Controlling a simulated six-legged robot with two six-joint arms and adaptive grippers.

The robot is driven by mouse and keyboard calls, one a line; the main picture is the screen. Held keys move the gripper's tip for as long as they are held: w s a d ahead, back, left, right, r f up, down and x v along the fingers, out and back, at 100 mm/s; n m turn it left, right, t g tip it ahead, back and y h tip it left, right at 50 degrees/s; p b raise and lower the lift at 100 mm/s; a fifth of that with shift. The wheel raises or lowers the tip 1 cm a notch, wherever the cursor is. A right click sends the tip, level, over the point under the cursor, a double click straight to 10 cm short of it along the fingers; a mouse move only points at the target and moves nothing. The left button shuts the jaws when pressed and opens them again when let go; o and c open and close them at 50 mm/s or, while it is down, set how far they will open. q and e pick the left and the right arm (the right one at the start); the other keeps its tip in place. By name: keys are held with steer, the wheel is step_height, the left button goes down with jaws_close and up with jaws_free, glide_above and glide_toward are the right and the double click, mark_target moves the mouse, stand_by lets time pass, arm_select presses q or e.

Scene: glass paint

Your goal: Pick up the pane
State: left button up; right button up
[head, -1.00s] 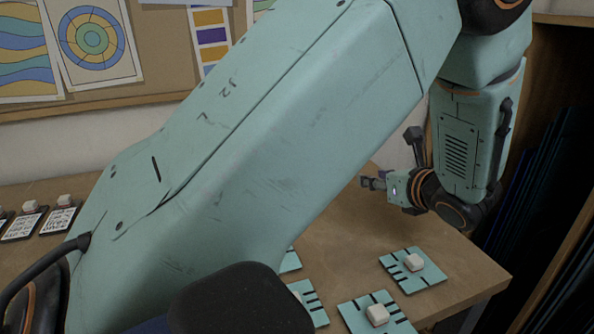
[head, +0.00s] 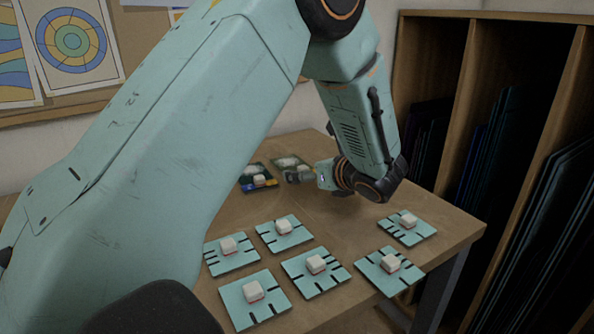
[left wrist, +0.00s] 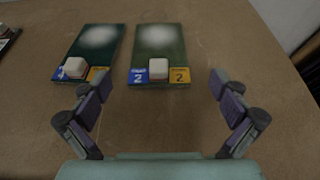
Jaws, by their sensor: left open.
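Two dark green glass panes lie flat on the table in the left wrist view. The right pane (left wrist: 160,42) has a white block (left wrist: 158,68) and blue and yellow labels marked 2 along its near edge. The left pane (left wrist: 94,45) is similar, with its own block. Both panes (head: 256,169) also show small in the head view, one partly hidden by my left gripper (head: 290,176). In the left wrist view my left gripper (left wrist: 158,84) is open and empty, its fingers spread either side of the right pane's near edge. My right gripper is not seen.
Several teal tiles with white knobs (head: 317,264) lie on the near part of the table (head: 340,226). A wooden rack (head: 478,110) of dark sheets stands at the right. Bare tabletop shows between the panes and my gripper's base.

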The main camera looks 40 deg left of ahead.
mark_target(302, 167)
arm_select(q)
steer(key=x, duration=0.3)
steer(key=shift+s+a+f, duration=0.1)
steer(key=shift+s, duration=0.2)
steer(key=shift+w+d, duration=0.1)
steer(key=shift+d, duration=0.15)
steer(key=shift+w+d+r, duration=0.1)
steer(key=shift+d+r, duration=0.15)
steer(key=shift+d, duration=0.05)
steer(key=c, duration=0.3)
steer(key=shift+a+f, duration=0.2)
steer(key=shift+a, duration=0.2)
steer(key=c, duration=0.4)
steer(key=shift+d+r, duration=0.15)
steer(key=shift+d, duration=0.15)
steer(key=c, duration=0.5)
steer(key=shift+a, duration=0.2)
steer(key=shift+c, duration=1.2)
